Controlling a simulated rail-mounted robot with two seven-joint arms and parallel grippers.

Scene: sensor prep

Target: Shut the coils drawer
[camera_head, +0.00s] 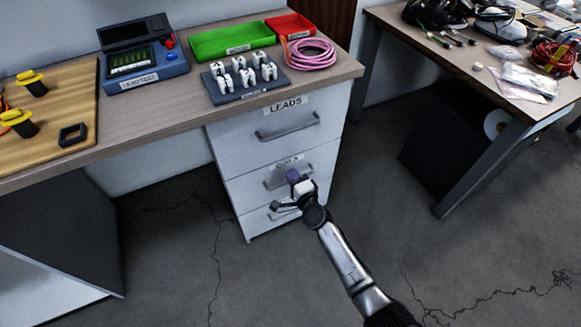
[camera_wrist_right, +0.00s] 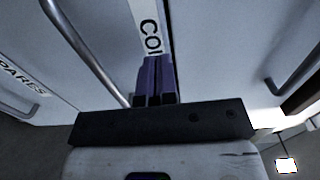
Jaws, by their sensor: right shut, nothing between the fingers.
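The coils drawer (camera_head: 245,190) is the middle drawer of the white cabinet under the table. Its label is partly hidden by my right gripper in the head view; the wrist view shows the letters "COI" on the label (camera_wrist_right: 150,30). The drawer's bar handle (camera_wrist_right: 85,50) runs beside my fingers. My right gripper (camera_head: 292,175) is shut and empty, its purple fingertips (camera_wrist_right: 155,75) at the drawer front by the label. Contact is not clear. The drawer front looks nearly in line with its neighbours; any small gap is hard to judge. My left gripper is out of view.
The leads drawer (camera_head: 240,133) is above, with its own handle (camera_head: 288,127). A spares drawer label (camera_wrist_right: 20,85) shows below. The table (camera_head: 190,118) carries a tester, trays and a pink cable coil (camera_head: 312,54). The floor (camera_head: 180,260) in front is clear.

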